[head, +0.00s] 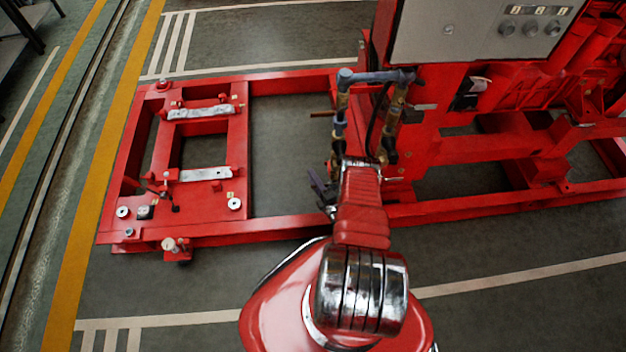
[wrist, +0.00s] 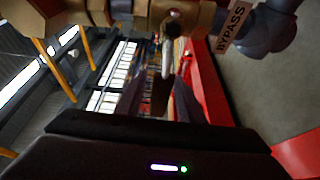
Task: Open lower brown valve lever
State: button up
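My gripper (head: 322,188) is beside the lower part of the pipework on the red skid, to its left in the head view. In the wrist view its two dark fingers (wrist: 158,88) stand apart with a gap between them. A brown, flat piece (wrist: 160,97) shows in that gap, seemingly the lower valve lever; I cannot tell whether the fingers touch it. A brass valve body (wrist: 165,17) crosses the top of the wrist view, with a silver stem below it. In the head view a brown lever (head: 322,114) sticks out left from the upper pipework. My arm partly hides the lower valve.
A grey control panel (head: 480,30) stands above the pipework. The red skid frame (head: 290,222) runs below. Open floor lies in front of it.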

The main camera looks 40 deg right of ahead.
grip_shut()
dwell(0.3)
jog(key=shift+a, duration=0.1)
